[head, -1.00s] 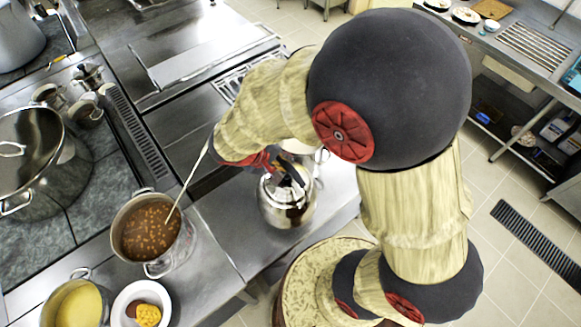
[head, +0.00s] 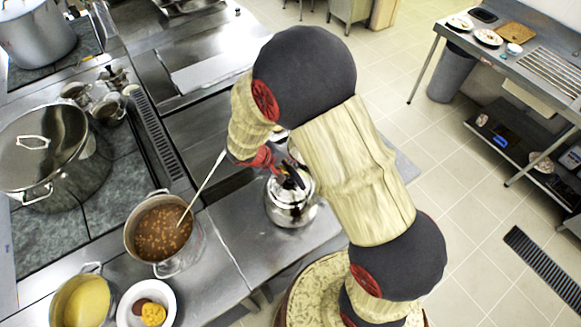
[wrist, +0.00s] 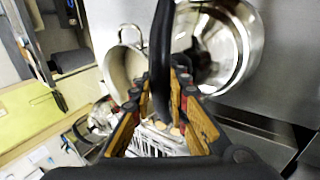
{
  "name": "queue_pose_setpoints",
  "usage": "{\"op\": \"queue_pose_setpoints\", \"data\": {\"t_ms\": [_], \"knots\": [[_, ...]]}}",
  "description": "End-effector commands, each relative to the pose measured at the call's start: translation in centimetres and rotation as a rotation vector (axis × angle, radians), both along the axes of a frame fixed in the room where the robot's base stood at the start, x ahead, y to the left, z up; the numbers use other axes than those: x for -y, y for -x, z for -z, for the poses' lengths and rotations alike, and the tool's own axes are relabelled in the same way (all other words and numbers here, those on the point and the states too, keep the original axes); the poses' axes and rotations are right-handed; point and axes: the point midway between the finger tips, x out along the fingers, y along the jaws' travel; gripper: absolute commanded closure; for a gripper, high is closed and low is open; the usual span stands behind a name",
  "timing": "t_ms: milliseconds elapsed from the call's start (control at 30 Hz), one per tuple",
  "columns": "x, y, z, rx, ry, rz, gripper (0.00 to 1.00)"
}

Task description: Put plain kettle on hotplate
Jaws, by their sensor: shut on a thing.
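The plain kettle (head: 291,212) is shiny steel with a dark handle. In the head view it is upright at the steel counter; I cannot tell whether it touches the top. My gripper (head: 283,172) is above it, partly hidden by my arm. In the wrist view my gripper (wrist: 160,100) is shut on the black kettle handle (wrist: 162,45), with a shiny steel round body (wrist: 238,50) beyond it. A dark tiled cooking surface (head: 75,240), which may be the hotplate, lies at the left.
A large lidded stockpot (head: 55,175) stands on the cooking surface. A pot of beans with a ladle (head: 160,235), a pot of yellow food (head: 85,303) and a white plate (head: 133,318) stand left of the kettle. Small metal pots (head: 108,108) are further back.

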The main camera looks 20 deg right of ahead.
Motion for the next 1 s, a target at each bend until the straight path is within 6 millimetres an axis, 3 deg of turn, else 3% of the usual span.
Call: {"op": "queue_pose_setpoints", "data": {"t_ms": [300, 800, 833, 1000], "knots": [[0.0, -0.2, 2.7, 0.004, 0.000, 0.000, 1.00], [0.0, -0.2, 3.1, 0.005, 0.000, 0.000, 1.00], [0.0, 0.0, 3.3, 0.000, -0.001, 0.000, 0.82], [0.0, 0.0, 3.2, 0.000, -0.001, 0.000, 0.73]]}}
